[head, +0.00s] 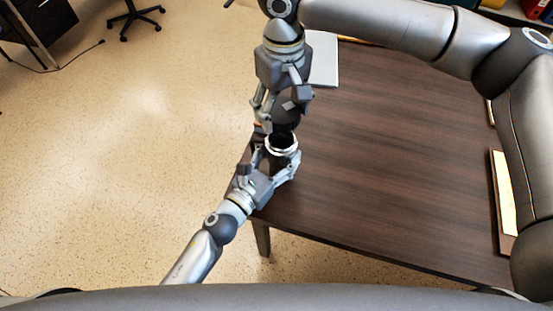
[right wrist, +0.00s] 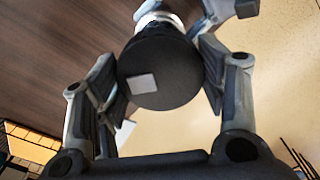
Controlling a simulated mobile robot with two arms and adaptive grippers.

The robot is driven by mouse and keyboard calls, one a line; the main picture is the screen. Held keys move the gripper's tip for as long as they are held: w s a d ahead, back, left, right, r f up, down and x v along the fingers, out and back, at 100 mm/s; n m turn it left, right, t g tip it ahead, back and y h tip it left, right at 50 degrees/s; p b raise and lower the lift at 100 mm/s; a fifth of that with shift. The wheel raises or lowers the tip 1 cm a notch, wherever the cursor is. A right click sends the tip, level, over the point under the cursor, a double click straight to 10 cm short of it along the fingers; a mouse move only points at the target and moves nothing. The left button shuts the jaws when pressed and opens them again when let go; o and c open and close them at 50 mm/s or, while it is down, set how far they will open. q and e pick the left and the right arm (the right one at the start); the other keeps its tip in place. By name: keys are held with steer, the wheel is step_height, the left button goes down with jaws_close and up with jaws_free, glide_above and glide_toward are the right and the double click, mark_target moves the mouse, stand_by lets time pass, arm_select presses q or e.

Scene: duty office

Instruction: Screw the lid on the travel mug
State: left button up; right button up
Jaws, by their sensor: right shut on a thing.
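The dark round lid (head: 287,112) is between the fingers of my right gripper (head: 281,107), which is shut on it above the mug. In the right wrist view the lid (right wrist: 165,88) shows as a black disc with a pale square on its top, a finger on each side. The travel mug (head: 282,146) is dark with a pale, shiny rim, at the table's left edge. My left gripper (head: 275,167) has its fingers around the mug's sides and appears shut on it. The mug's lower body is mostly hidden by this gripper. I cannot tell whether lid and mug touch.
The dark wooden table (head: 400,170) is mostly bare to the right of the mug. A pale flat object (head: 323,58) lies at its far side, and a light wooden-edged item (head: 503,195) is at the right. A wheeled chair base (head: 135,18) stands far off on open floor.

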arm_select(q)
steer(key=c, duration=0.4)
steer(key=shift+o, duration=0.2)
arm_select(e)
steer(key=shift+f, duration=2.5)
steer(key=shift+f, duration=0.85)
steer(key=shift+f, duration=0.55)
